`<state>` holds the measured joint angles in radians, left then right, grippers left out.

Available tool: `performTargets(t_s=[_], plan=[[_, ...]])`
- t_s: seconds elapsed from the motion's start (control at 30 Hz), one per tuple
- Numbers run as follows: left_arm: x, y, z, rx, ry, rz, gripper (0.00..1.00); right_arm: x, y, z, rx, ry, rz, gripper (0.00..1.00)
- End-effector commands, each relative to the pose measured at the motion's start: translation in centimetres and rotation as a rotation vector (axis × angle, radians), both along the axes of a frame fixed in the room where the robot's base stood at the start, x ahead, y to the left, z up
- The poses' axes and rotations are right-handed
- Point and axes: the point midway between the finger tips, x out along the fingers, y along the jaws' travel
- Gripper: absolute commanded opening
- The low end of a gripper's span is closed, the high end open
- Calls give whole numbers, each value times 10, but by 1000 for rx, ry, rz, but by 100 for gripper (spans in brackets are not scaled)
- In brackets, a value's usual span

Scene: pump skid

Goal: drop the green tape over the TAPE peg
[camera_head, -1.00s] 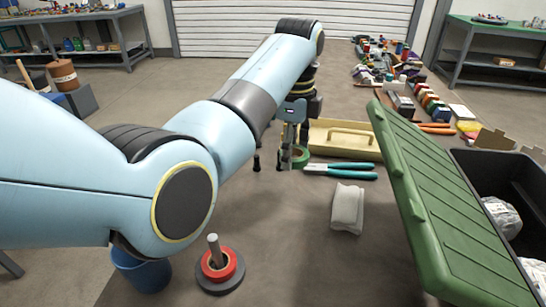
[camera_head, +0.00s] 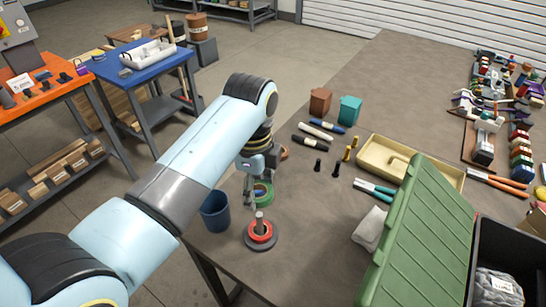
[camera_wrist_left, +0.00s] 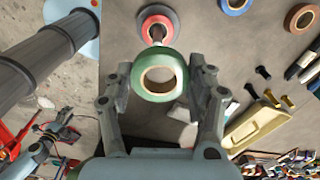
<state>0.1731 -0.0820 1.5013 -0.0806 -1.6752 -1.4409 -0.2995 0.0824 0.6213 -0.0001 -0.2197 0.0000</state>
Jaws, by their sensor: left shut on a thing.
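The green tape (camera_head: 264,196) is a ring held by my left gripper (camera_head: 258,192). In the left wrist view the green tape (camera_wrist_left: 160,91) sits between the two fingers of the left gripper (camera_wrist_left: 160,84). The peg (camera_head: 260,217) is a grey post on a round dark base, with a red ring (camera_head: 260,236) around it low down. No label on it is readable. My right gripper is not in view.
A blue bucket (camera_head: 215,216) stands left of the peg. Bare tabletop lies in front and right of the peg.

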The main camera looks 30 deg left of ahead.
Motion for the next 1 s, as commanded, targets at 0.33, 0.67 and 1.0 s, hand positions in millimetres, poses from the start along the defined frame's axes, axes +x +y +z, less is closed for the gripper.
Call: performTargets(t_s=[0.33,0.67,1.0], plan=[[-5,0,-24,0,2,0,30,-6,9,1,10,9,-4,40],[-5,0,-48,0,0,0,30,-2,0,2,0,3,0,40],[-5,0,-51,0,0,0,30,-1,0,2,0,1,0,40]])
